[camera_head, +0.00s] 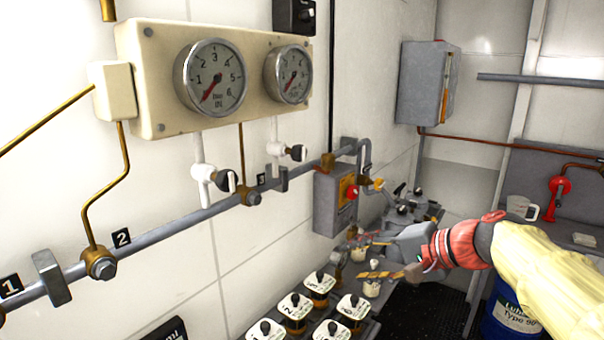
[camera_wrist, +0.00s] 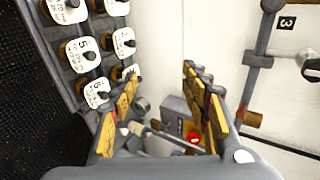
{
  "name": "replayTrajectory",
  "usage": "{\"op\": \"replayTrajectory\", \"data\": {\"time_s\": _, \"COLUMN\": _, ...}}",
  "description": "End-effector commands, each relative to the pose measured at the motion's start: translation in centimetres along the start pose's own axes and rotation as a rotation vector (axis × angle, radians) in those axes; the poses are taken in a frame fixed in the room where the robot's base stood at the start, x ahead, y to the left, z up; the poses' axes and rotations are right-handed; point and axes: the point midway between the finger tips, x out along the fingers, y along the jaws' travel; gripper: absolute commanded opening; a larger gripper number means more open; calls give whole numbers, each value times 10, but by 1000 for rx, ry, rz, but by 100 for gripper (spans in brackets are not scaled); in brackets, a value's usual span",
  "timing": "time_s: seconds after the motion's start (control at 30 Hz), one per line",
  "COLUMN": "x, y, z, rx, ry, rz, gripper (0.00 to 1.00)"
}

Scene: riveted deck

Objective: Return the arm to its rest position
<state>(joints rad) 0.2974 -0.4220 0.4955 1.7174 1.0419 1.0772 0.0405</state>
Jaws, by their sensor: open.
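My gripper (camera_head: 362,258) is at the right of centre in the head view, reaching left on my arm with its red and cream covering. In the wrist view its two yellow-padded fingers (camera_wrist: 160,80) stand wide apart, with nothing held between them. The left finger shows close to the labelled jars in that view. The right finger stands in front of the white wall. I cannot tell exactly how far the fingertips are from the jars or the wall.
Several labelled jars (camera_head: 296,308) stand in a rack below the wall pipe (camera_head: 190,222). A grey box with a red button (camera_head: 336,200) is on the wall near my gripper. Gauges (camera_head: 211,77) hang above. A blue drum (camera_head: 508,312) stands at the lower right.

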Motion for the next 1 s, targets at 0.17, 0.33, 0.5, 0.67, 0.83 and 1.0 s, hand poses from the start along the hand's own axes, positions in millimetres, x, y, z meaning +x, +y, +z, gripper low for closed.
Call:
{"op": "replayTrajectory", "data": {"time_s": 0.17, "x": -18, "y": 101, "z": 50, "rx": -213, "ry": 19, "rz": 323, "gripper": 46}}
{"op": "replayTrajectory", "data": {"time_s": 0.33, "x": -55, "y": 182, "z": 90, "rx": -469, "ry": 25, "rz": 593, "gripper": 46}}
{"op": "replayTrajectory", "data": {"time_s": 0.5, "x": -92, "y": 231, "z": 118, "rx": -714, "ry": 33, "rz": 768, "gripper": 46}}
{"op": "replayTrajectory", "data": {"time_s": 0.67, "x": -108, "y": 235, "z": 140, "rx": -840, "ry": 48, "rz": 787, "gripper": 46}}
{"op": "replayTrajectory", "data": {"time_s": 0.83, "x": -109, "y": 221, "z": 147, "rx": -880, "ry": 61, "rz": 758, "gripper": 46}}
{"op": "replayTrajectory", "data": {"time_s": 1.0, "x": -108, "y": 220, "z": 148, "rx": -881, "ry": 58, "rz": 756, "gripper": 46}}
